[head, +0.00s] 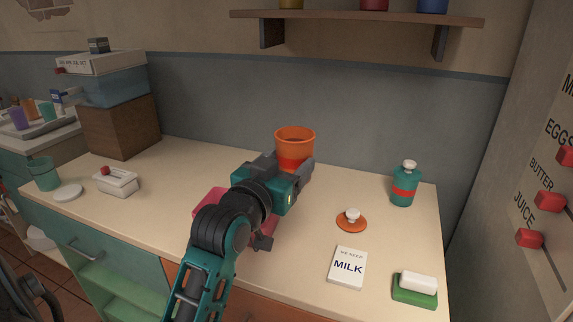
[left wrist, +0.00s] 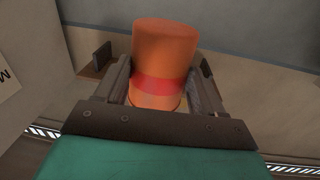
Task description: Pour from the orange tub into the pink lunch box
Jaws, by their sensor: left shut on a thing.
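The orange tub (head: 296,135) with a red band is roughly upright, its open rim up, in the middle of the head view. My left gripper (head: 286,170) is shut around its sides; the tub also fills the space between the fingers in the left wrist view (left wrist: 165,50). My gripper hides the tub's lower part, so I cannot tell its height above the counter. The pink lunch box (head: 208,203) is on the counter, mostly hidden behind my left arm; only pink edges show. The inside of both is hidden. My right gripper is not in view.
An orange lid with a white knob (head: 352,222), a milk note (head: 347,268), a green sponge holder (head: 414,291) and a teal bottle (head: 403,186) are on the right. A butter dish (head: 116,184) and teal cup (head: 44,174) are left. The counter (head: 180,165) behind the lunch box is clear.

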